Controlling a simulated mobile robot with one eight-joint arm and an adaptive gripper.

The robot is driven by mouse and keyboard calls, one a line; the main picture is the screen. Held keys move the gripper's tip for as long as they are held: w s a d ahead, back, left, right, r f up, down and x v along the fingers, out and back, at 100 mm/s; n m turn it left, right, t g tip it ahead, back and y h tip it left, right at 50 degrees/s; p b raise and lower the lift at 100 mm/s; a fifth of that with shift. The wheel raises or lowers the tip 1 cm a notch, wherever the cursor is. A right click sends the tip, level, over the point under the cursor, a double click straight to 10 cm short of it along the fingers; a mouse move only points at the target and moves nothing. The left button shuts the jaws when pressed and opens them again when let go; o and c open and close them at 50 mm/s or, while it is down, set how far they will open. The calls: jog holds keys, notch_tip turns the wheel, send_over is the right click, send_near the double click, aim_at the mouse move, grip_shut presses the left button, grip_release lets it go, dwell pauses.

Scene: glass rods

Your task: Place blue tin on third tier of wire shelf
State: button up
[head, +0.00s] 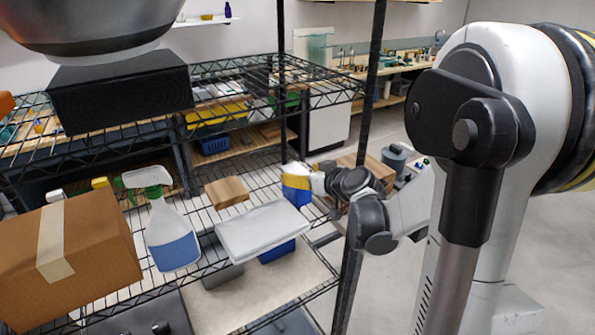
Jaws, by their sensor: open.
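The blue tin (297,193), with blue, white and yellow bands, stands upright on the middle visible tier of the wire shelf (178,205), near its right end. My gripper (318,178) is open and reaches in from the right, past the black shelf post, with its fingers close beside the tin's right side. I cannot tell whether they touch it. Part of the tin's right side is hidden by the gripper. An upper tier (235,66) with a black box on it lies above. Which tier counts as third cannot be told from this view.
On the tin's tier are a white tray-like package (262,230), a wooden block (226,192), a spray bottle (171,232) and a cardboard box (95,250). A black post (367,110) stands beside my arm. Bare wire shows between the spray bottle and wooden block.

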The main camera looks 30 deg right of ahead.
jog(key=p+v, duration=0.1)
jog(key=v, duration=0.8)
jog(key=s+a+g+y, duration=0.1)
jog(key=s+a+g, duration=0.4)
jog(key=a, duration=0.9)
jog(key=s+a, duration=0.2)
jog(key=s, duration=0.4)
jog(key=s+a+f+g+h, duration=0.1)
jog(key=s+a, duration=0.1)
jog(key=s, duration=0.4)
jog(key=shift+a+g, duration=0.25)
jog(key=shift+g, duration=0.05)
jog(key=shift+f, duration=0.1)
